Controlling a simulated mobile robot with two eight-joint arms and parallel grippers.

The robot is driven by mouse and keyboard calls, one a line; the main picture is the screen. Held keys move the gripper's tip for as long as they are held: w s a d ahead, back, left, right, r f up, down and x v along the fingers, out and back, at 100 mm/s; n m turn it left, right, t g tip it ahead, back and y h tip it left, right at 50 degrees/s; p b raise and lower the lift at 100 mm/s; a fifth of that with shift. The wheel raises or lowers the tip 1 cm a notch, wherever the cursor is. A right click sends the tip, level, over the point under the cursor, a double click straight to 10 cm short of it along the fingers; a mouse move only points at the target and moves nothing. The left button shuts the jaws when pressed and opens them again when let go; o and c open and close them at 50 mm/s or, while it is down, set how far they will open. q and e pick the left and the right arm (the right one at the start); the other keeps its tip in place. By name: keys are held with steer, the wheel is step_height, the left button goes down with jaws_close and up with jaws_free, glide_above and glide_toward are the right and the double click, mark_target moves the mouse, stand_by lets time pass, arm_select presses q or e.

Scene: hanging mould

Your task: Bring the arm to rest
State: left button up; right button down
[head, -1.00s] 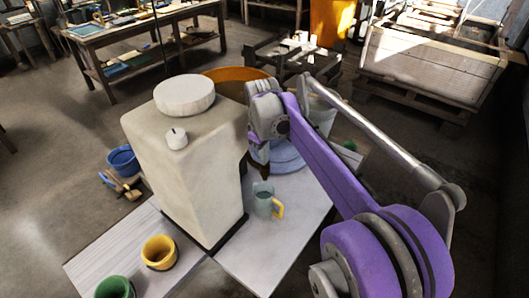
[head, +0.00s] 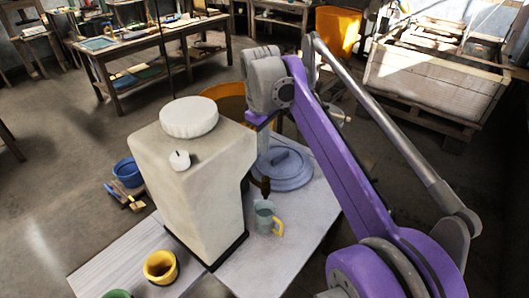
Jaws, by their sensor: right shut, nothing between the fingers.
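My right arm, purple and grey, comes in from the lower right and bends at a grey wrist joint behind the mould. The right gripper (head: 262,119) hangs below that joint, beside the upper right of the mould. It is shut and empty, and its fingertips are hard to make out. My left gripper is not in view.
A grey-blue jug with a yellow handle (head: 264,216) and a round blue-grey lid (head: 284,170) are right of the mould. A yellow pot (head: 160,266) is in front, a blue bucket (head: 128,172) left. An orange tub (head: 232,102) stands behind. Open floor lies left.

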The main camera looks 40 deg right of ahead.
stand_by(0.6)
steer(key=s+a+f+m+t, duration=0.1)
steer(key=s+a+f+t, duration=0.1)
steer(key=s+a+f, duration=0.6)
steer(key=s+a+f+m+t+y, duration=0.1)
steer(key=s+a+f+m+t, duration=0.1)
steer(key=s+a+f, duration=0.5)
step_height(320, 180, down, 5)
steer(key=shift+s+a+f+t, duration=0.1)
steer(key=shift+s+a+t, duration=0.35)
steer(key=shift+t, duration=0.15)
steer(key=shift+d, duration=0.1)
stand_by(1.2)
